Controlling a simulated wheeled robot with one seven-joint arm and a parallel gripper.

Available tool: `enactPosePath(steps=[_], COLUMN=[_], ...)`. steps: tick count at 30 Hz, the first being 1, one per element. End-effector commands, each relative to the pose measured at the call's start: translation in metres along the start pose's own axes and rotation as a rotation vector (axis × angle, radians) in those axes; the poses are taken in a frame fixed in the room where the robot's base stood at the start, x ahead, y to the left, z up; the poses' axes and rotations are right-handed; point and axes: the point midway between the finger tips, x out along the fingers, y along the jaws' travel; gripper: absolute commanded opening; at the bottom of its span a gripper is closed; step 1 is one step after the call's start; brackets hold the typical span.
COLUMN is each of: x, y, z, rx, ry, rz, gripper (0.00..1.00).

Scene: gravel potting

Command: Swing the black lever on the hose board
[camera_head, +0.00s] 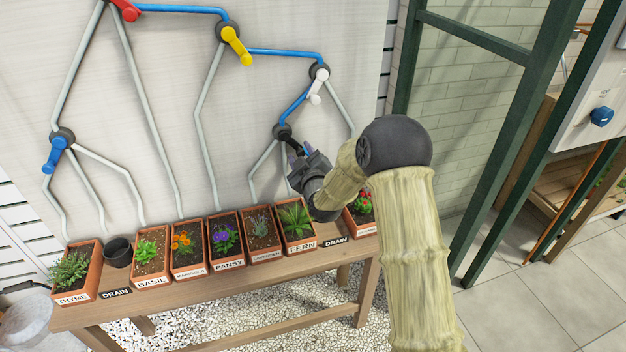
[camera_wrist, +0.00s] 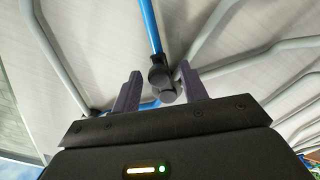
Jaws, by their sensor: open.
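The black lever (camera_head: 293,143) sits on a dark round hub at the lower right of the pale hose board (camera_head: 150,90). It slants down and right in the head view, and my gripper partly hides its end. My gripper (camera_head: 296,156) is open at the lever's lower end. In the wrist view, the black lever (camera_wrist: 168,94) appears between the two fingertips of my gripper (camera_wrist: 160,90), seen nearly end-on below a blue hose. I cannot tell whether either finger touches it.
Red (camera_head: 126,10), yellow (camera_head: 237,46), white (camera_head: 316,90) and blue (camera_head: 54,154) levers are on the same board, the white one closest to my gripper. Several labelled planters, including the fern planter (camera_head: 299,246), stand on the wooden bench (camera_head: 220,286) below. Grey pipes run around the black lever.

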Motion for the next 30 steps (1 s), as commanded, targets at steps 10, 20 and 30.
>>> enactPosePath(steps=[10, 20, 30], x=[-0.053, -0.108, -0.158], y=[-0.001, -0.001, -0.001], z=[0.001, 0.001, 0.001], rx=[-0.001, 0.0, -0.001], ry=[-0.002, -0.002, -0.002], rz=[-0.002, -0.002, -0.002], gripper=[0.43, 0.43, 0.43])
